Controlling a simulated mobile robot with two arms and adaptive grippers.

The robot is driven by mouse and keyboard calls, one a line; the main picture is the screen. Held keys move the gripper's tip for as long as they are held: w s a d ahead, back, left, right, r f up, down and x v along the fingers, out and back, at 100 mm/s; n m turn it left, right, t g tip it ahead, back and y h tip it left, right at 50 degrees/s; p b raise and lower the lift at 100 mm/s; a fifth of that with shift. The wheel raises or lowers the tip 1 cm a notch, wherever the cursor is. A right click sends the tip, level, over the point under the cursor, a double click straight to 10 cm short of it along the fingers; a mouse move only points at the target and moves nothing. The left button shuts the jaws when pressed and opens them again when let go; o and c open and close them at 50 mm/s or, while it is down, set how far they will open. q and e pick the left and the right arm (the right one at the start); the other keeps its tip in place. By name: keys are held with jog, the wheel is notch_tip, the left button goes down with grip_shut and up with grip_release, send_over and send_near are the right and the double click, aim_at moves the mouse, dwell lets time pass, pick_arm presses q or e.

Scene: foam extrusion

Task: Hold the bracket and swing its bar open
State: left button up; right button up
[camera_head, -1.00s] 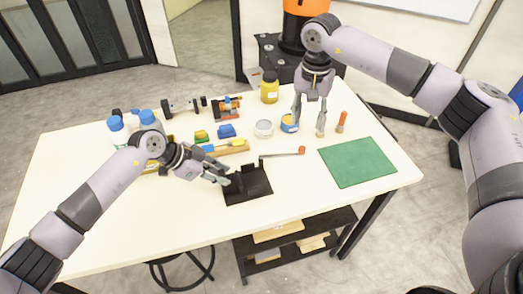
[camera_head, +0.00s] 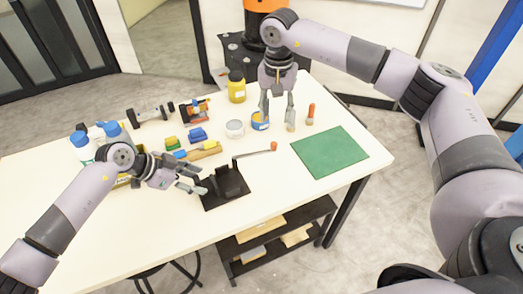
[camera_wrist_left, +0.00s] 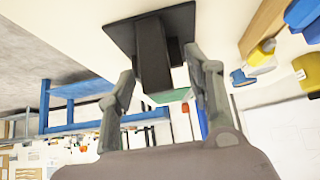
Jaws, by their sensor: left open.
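The black bracket (camera_head: 229,180) stands on a flat dark base plate (camera_head: 212,203) near the table's front edge. A thin grey bar (camera_head: 252,153) with an orange-red knob (camera_head: 273,146) extends right from behind the bracket. My left gripper (camera_head: 201,181) is open just left of the bracket. In the left wrist view, the bracket (camera_wrist_left: 151,55) shows between the spread fingers of that gripper (camera_wrist_left: 160,68); contact cannot be told.
A green mat (camera_head: 330,152) lies to the right. Blue-capped bottles (camera_head: 115,133) are at left. The table's front right is clear.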

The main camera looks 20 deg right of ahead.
pick_arm(q)
jog(key=shift+r, duration=0.15)
jog(key=v, duration=1.1)
jog(key=shift+a+r, duration=0.3)
